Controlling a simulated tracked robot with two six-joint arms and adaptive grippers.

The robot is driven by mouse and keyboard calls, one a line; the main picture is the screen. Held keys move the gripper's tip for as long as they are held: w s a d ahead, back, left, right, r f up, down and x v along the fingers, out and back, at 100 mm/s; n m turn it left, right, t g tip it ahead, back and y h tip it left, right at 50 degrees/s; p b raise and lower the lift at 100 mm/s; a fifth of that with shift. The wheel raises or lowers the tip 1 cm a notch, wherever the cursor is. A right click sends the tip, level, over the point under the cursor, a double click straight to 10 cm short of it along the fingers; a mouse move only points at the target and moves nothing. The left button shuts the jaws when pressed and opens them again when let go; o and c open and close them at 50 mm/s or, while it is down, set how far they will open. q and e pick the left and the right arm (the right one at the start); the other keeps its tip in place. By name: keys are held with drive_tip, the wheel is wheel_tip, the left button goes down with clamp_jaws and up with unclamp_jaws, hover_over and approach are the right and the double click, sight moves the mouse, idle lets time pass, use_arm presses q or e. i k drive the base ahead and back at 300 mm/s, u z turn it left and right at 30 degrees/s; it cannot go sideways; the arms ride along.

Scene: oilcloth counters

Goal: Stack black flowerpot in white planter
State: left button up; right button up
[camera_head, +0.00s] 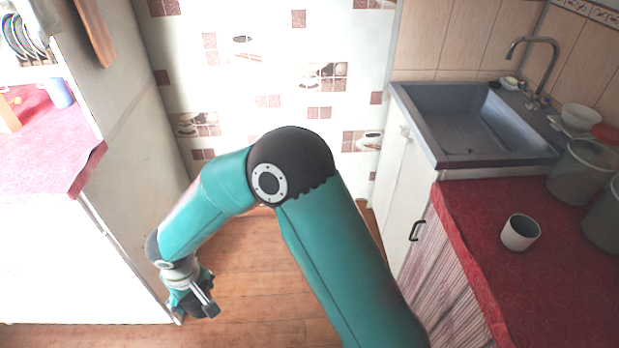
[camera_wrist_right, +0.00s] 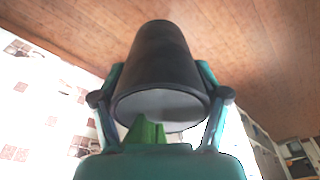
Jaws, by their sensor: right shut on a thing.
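The white planter (camera_head: 519,233) is a small whitish cup with a dark inside, standing upright on the red counter at the right in the head view. The black flowerpot (camera_wrist_right: 163,62) fills the middle of the right wrist view. It is between the fingers of my right gripper (camera_wrist_right: 161,100), which is shut on it, with a paler grey round end facing the camera. In the head view my right gripper (camera_head: 197,301) is low at the left, over the floor by the white cabinet and far from the planter. The flowerpot is hard to make out there. My left gripper is not in view.
The red oilcloth counter (camera_head: 480,215) holds grey bins (camera_head: 580,172) at its right edge, beside the planter. A grey sink (camera_head: 470,120) with a tap lies behind. Another red counter (camera_head: 50,150) stands at the left. Wooden floor (camera_head: 265,270) lies between.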

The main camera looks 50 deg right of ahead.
sight(516, 237)
drive_tip(key=u, duration=1.6)
drive_tip(key=i, duration=0.1)
drive_tip(key=z, duration=2.7)
